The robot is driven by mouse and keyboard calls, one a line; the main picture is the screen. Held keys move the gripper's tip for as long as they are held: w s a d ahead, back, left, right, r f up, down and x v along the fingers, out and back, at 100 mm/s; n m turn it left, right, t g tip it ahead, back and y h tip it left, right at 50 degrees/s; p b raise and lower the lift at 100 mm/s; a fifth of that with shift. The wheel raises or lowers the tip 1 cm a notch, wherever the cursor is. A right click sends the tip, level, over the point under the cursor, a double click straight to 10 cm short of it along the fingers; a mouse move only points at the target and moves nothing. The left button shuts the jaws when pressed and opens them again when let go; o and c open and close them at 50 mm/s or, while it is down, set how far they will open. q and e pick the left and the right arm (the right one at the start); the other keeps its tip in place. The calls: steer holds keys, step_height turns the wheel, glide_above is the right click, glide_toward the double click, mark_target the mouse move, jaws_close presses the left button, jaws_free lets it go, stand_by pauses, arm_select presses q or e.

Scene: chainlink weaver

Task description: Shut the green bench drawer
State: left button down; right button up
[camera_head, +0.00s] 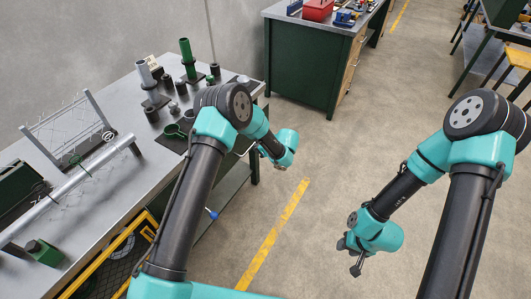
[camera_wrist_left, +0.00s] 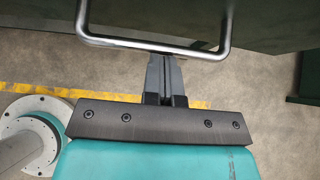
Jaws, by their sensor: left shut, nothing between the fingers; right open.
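In the left wrist view, a dark green drawer front (camera_wrist_left: 272,22) fills the upper part, with a U-shaped metal handle (camera_wrist_left: 150,46) across it. My left gripper (camera_wrist_left: 165,62) has its fingers together and empty, with the tips at the handle's bar. I cannot tell whether they touch it. In the head view, my left arm reaches along the bench's right edge and hides most of the drawer. The left fingertips are not clear there. My right gripper (camera_head: 348,257) hangs open and empty over the floor at the right, away from the bench.
The grey workbench (camera_head: 122,188) carries a wire rack (camera_head: 75,130), a metal tube (camera_head: 75,188), and several green and dark cylinders. A yellow-edged crate (camera_head: 125,250) sits below the front edge. Another green cabinet (camera_head: 305,65) stands behind. The floor between is clear.

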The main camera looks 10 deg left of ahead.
arm_select(q)
steer(key=a, duration=0.1)
steer(key=w+a, duration=0.1)
steer(key=a, duration=0.1)
steer(key=w+a, duration=0.1)
steer(key=a, duration=0.1)
steer(key=shift+w+a, duration=0.2)
steer(key=shift+a, duration=0.05)
steer(key=shift+a+r, duration=0.1)
glide_toward(244, 142)
steer(key=d, duration=0.1)
steer(key=s+d, duration=0.1)
steer(key=d, duration=0.3)
steer(key=shift+s+d+f, duration=0.2)
steer(key=shift+s, duration=0.15)
stand_by(0.5)
